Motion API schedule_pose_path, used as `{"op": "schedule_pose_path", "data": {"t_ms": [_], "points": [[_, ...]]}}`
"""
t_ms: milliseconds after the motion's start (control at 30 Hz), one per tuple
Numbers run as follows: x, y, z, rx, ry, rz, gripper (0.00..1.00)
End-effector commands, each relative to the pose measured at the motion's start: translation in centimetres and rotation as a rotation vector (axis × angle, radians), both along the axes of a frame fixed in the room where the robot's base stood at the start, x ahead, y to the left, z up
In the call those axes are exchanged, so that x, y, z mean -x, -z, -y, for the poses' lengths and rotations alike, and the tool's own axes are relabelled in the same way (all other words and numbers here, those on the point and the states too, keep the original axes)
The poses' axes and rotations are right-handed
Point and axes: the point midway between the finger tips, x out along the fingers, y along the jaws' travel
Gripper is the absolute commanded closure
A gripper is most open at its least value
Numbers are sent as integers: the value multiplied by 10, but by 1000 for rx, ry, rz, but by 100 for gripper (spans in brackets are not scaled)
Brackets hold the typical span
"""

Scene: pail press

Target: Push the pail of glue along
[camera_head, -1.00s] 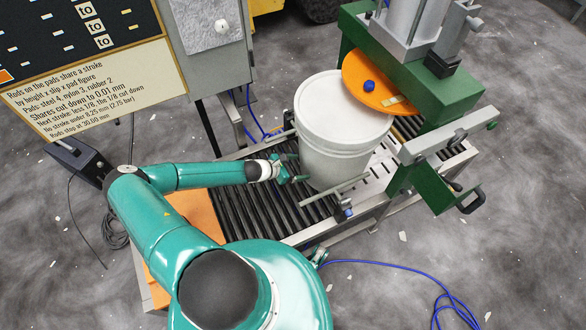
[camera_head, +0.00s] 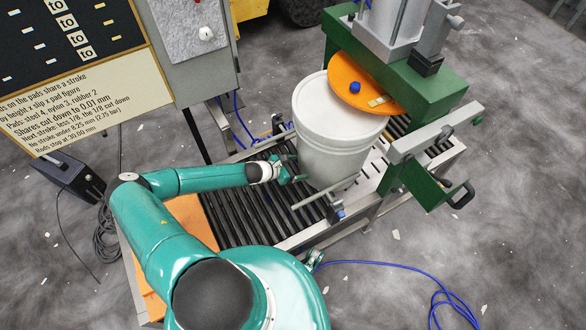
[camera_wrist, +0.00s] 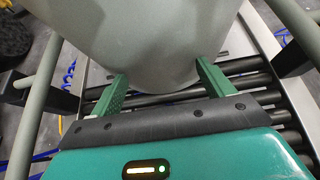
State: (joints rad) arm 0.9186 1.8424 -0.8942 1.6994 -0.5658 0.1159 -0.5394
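The white lidded pail (camera_head: 333,148) stands upright on the black roller conveyor (camera_head: 232,212), at the near side of the green press (camera_head: 440,95). The press's tilted orange plate (camera_head: 350,72) overlaps the far side of its lid in the picture. My gripper (camera_head: 296,173) is low at the pail's left side. In the wrist view, the two green fingers of my gripper (camera_wrist: 162,82) are spread apart with nothing between them except rollers and the pail's lower edge. The pail's wall (camera_wrist: 145,40) fills the top of that view, at the fingertips; exact contact is unclear.
Guide bars flank the conveyor, one in front of the pail (camera_head: 325,191). A control cabinet with a sign (camera_head: 75,110) stands at the left. A blue cable (camera_head: 400,270) lies on the grey floor at lower right, which is otherwise mostly open.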

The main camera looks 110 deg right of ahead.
Motion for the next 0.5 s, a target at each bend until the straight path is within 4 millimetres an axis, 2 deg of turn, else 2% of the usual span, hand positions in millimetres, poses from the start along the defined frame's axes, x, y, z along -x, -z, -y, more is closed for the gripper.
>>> {"op": "schedule_pose_path", "data": {"t_ms": [500], "points": [[34, -1, 5, 1, 4, -3, 20]]}}
